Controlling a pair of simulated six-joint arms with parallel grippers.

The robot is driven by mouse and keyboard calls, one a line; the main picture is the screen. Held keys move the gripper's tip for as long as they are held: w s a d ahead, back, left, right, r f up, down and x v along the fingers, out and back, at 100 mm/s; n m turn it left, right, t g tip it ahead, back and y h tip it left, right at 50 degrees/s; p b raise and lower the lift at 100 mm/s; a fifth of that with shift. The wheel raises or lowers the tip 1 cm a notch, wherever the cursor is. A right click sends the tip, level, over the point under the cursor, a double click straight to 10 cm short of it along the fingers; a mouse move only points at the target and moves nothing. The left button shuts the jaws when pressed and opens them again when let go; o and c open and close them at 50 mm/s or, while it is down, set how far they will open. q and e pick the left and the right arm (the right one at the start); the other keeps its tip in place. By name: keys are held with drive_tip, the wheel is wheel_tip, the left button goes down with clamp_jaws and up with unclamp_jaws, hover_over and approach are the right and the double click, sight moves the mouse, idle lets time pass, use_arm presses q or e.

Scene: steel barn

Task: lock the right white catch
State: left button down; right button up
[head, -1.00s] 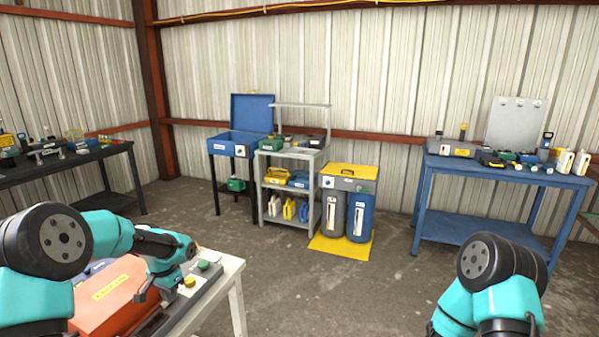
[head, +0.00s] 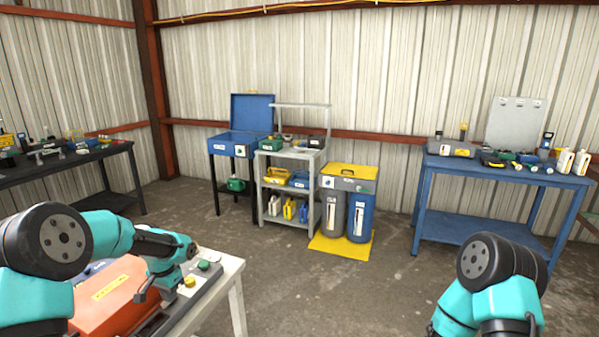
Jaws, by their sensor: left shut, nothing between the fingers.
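An orange-red case (head: 105,300) with a yellow label on its top lies on a white table at the lower left. I cannot make out a white catch on it; my left arm covers part of the case's right side. My left gripper (head: 143,293) points down at the right side of the case, with its fingers shut and empty. Whether it touches the case I cannot tell. My right arm stands at the lower right, and its gripper is not in view.
A grey panel with a yellow knob (head: 189,282) and a green knob (head: 203,265) lies right of the case on the white table (head: 237,285). A blue workbench (head: 470,168), a grey shelf (head: 290,153) and a dark bench (head: 95,158) stand farther back. The middle floor is clear.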

sight(174, 311)
use_arm(q)
drive_tip(key=shift+f, duration=2.45)
drive_tip(key=shift+r, duration=0.5)
drive_tip(key=shift+a, duration=0.15)
idle(0.6)
drive_tip(key=shift+w+a, duration=0.3)
drive_tip(key=shift+a, duration=0.3)
